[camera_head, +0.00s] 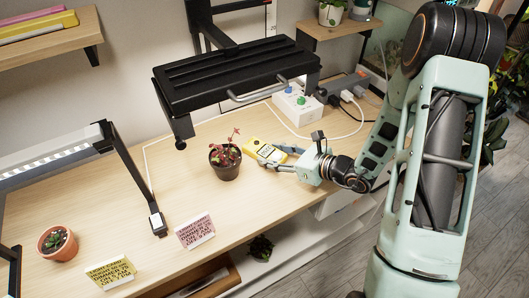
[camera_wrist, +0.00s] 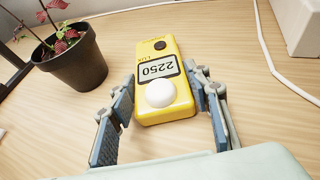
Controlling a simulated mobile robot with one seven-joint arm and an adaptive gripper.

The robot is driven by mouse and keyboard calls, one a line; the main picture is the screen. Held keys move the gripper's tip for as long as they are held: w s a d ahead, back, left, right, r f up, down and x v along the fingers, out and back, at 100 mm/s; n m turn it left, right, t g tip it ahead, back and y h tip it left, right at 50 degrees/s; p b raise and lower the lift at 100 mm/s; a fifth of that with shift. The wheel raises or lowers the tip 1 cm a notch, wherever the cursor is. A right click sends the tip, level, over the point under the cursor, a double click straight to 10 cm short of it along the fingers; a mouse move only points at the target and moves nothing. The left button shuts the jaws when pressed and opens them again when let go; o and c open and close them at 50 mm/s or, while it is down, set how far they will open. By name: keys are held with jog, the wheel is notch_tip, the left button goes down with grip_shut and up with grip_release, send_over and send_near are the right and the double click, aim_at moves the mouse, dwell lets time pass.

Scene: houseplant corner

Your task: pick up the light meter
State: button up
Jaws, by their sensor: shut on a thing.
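The light meter (camera_wrist: 160,70) is yellow, with a white dome, a dark round button and a display reading 2250, upside down in the wrist view. In the head view, the light meter (camera_head: 266,150) is right of the potted plant on the wooden table. My gripper (camera_wrist: 160,92) is shut on the light meter, one finger on each long side near the dome end. In the head view, my gripper (camera_head: 275,160) reaches it from the right. I cannot tell whether the meter touches the table or is slightly above it.
A dark pot (camera_head: 226,169) with a red-leaved plant stands close left of the meter. A white box with knobs (camera_head: 297,104) and a cable are behind it. A black lamp frame (camera_head: 232,76) overhangs the table. Cards (camera_head: 195,231) and a terracotta pot (camera_head: 57,242) are front left.

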aim_at(274, 155)
jog(key=shift+r, duration=0.15)
jog(key=shift+r, duration=0.5)
notch_tip(274, 155, up, 2)
jog(key=shift+r, duration=0.2)
jog(key=s+d+r+p, duration=0.3)
jog(key=s+r+p, duration=0.1)
jog(key=s+r, duration=0.4)
jog(key=shift+s+d+p, duration=0.2)
jog(key=shift+s+p, duration=0.15)
jog(key=shift+s, duration=0.15)
jog(key=p, duration=0.3)
jog(key=s+p, duration=0.1)
jog(key=p, duration=0.2)
jog(key=s+p, duration=0.1)
jog(key=p, duration=0.3)
jog(key=shift+d+r, duration=0.25)
jog(key=shift+r, duration=0.15)
